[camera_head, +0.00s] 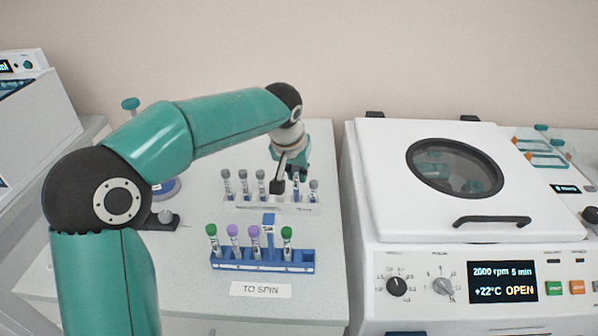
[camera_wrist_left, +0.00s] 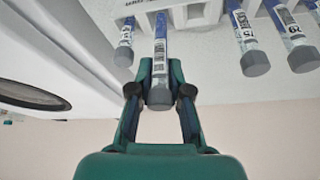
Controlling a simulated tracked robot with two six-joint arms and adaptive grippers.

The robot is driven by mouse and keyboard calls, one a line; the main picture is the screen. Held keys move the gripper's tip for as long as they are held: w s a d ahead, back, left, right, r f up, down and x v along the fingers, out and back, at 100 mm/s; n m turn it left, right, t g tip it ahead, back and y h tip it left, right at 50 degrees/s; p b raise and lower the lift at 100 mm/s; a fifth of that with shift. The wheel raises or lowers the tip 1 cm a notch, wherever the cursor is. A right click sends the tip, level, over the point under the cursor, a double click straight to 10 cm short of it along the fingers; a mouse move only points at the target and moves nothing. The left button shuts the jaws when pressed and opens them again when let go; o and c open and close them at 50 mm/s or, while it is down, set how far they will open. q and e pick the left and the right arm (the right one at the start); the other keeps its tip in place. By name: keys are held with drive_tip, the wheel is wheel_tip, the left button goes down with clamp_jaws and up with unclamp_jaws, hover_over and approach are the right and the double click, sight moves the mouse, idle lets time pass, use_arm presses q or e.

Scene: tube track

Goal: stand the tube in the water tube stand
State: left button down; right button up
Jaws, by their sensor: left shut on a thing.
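My left gripper (camera_head: 288,180) is at the back of the bench, over the right part of the pale water tube stand (camera_head: 262,208). It is shut on a grey-capped tube (camera_wrist_left: 160,75), whose cap shows between the fingers in the left wrist view; the gripper also shows there (camera_wrist_left: 159,92). The held tube is in line with the stand's other grey-capped tubes, with one (camera_head: 314,190) to its right and several (camera_head: 243,185) to its left in the head view. I cannot tell whether its lower end is seated. My right gripper is out of view.
A blue rack (camera_head: 262,266) with green- and purple-capped tubes stands in front, behind a "TO SPIN" card (camera_head: 261,290). A white centrifuge (camera_head: 430,200) with its lid down is at the right, its display reading OPEN. A small dark fixture (camera_head: 160,220) is at the left.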

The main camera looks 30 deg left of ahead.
use_arm(q)
drive_tip(key=shift+f+b, duration=0.35)
drive_tip(key=shift+f, duration=0.2)
drive_tip(key=c, duration=1)
unclamp_jaws()
drive_tip(key=v, duration=1.2)
drive_tip(key=shift+w, duration=0.1)
